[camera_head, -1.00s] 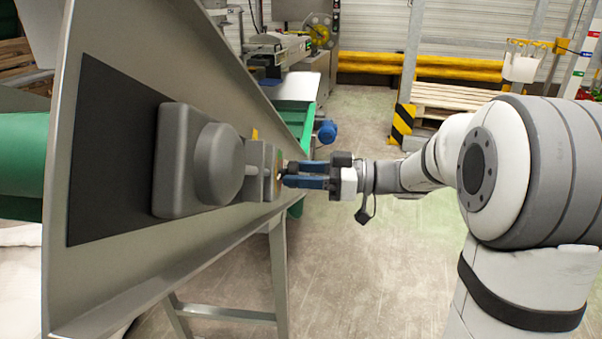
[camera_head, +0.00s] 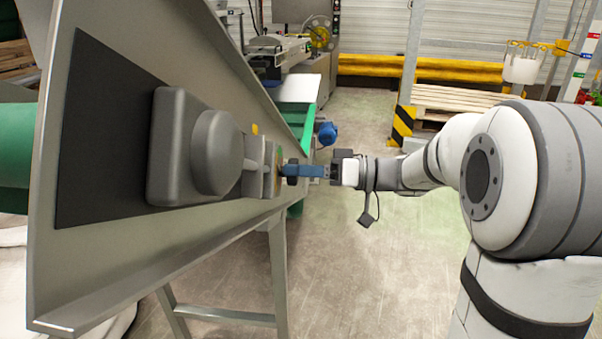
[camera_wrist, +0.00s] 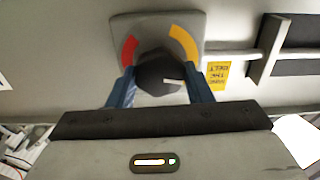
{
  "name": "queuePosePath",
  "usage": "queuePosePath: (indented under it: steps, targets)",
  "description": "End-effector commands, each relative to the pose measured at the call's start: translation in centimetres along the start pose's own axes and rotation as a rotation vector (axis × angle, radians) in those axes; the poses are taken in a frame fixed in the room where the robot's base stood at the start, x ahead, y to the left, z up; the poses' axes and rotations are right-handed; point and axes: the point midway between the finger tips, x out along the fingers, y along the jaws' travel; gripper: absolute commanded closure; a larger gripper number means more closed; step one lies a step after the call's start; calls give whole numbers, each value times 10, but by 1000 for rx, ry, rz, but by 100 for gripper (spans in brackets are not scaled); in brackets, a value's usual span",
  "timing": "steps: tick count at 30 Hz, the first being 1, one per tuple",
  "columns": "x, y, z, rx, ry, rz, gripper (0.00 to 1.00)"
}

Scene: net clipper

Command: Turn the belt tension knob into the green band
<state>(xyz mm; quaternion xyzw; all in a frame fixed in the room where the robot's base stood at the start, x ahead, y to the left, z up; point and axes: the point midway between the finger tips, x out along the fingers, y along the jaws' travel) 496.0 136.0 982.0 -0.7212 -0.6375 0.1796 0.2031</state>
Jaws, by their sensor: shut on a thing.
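I cannot make out a green band in the wrist view. My gripper (camera_wrist: 162,86) has one blue finger on each side of the knob and is shut on it. In the head view my gripper (camera_head: 299,171) reaches from the right to the knob (camera_head: 291,174) on the machine's side; the dial face is nearly edge-on.
A yellow label (camera_wrist: 217,75) sits right of the dial, near a grey bracket (camera_wrist: 268,48). In the head view a grey housing (camera_head: 168,148) projects from the sloping metal panel (camera_head: 150,258). The floor (camera_head: 370,285) below my arm is clear. A striped post (camera_head: 403,124) stands behind.

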Motion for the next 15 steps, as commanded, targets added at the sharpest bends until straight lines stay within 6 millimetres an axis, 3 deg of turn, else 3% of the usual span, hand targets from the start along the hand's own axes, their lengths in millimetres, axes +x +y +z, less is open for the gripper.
queuePosePath:
  steps: [15]
  targets:
    - [0, 1, -1, 493, -1, 0, 77]
